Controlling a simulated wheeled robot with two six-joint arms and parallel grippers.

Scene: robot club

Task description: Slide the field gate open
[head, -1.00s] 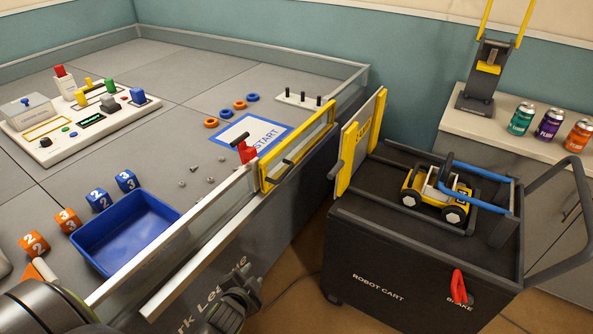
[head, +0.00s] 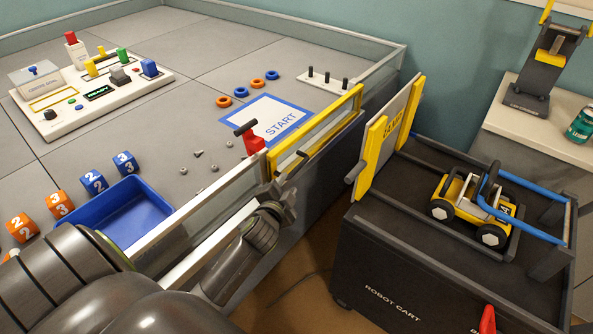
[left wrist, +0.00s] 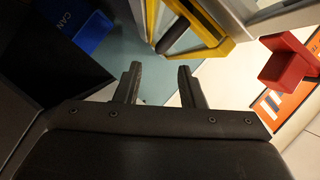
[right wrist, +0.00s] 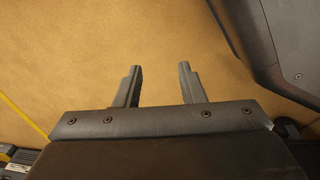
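The field gate (head: 338,122) is a clear panel in a yellow frame, in line with the field's front wall. A dark handle (head: 297,163) sits near its left end in the head view. The handle (left wrist: 178,38) and yellow frame (left wrist: 208,50) also show in the left wrist view. My left gripper (head: 278,190) is just in front of the handle. In the left wrist view its fingers (left wrist: 159,75) are apart and empty, with the handle ahead of them, not between them. My right gripper (right wrist: 160,78) is open and empty over the floor, outside the head view.
A red piece with a dark top (head: 250,140) stands beside the gate's left end. The robot cart (head: 400,275), with a yellow-edged board (head: 388,135) and a toy vehicle, stands to the right. A narrow floor gap separates field and cart. A blue bin (head: 125,215) is inside the field.

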